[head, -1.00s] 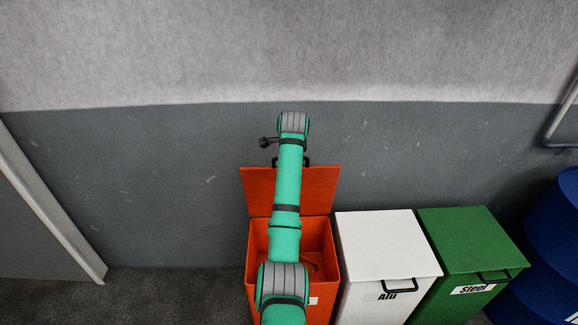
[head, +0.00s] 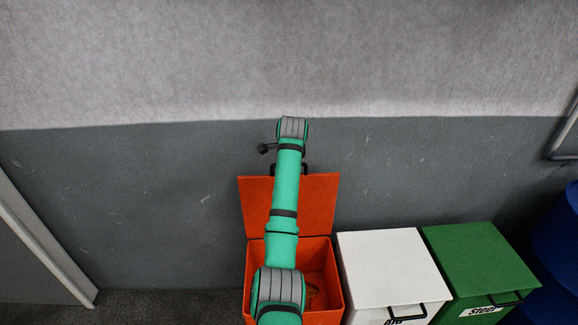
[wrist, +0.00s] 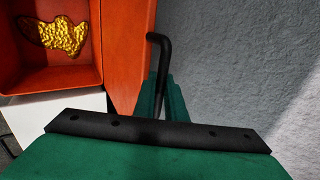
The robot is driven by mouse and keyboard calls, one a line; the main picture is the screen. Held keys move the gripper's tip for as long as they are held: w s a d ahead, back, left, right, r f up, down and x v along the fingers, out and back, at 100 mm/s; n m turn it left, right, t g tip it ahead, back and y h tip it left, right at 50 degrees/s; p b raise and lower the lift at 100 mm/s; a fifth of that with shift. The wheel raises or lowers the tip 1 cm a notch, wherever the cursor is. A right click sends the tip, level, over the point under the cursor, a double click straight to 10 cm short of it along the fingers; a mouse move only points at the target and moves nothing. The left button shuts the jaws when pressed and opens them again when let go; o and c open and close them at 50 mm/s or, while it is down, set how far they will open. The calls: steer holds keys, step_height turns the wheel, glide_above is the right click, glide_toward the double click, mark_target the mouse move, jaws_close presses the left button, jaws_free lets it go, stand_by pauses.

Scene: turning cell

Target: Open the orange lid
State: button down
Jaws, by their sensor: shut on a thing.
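The orange lid (head: 318,203) stands raised, close to upright, at the back of the orange bin (head: 336,290) in the head view. The bin's mouth is uncovered. The lid shows edge-on in the wrist view (wrist: 126,45), with its black bar handle (wrist: 159,50) at its side. My gripper (wrist: 158,105) is shut on the handle; the green fingers lie around its lower part. In the head view my arm hides the gripper and part of the lid.
Yellow-gold material (wrist: 62,38) lies inside the bin. A white bin (head: 390,265) labelled Alu and a green bin (head: 475,258) labelled Steel, both closed, stand to the right. Blue drums (head: 560,235) are at the far right. The wall is close behind the lid.

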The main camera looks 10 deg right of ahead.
steer(key=c, duration=1.8)
jaws_free()
steer(key=shift+r, duration=0.1)
steer(key=d+v, duration=0.1)
steer(key=v, duration=0.9)
steer(key=shift+s+a+r, duration=0.25)
steer(key=shift+a+r, duration=0.1)
steer(key=shift+a, duration=0.2)
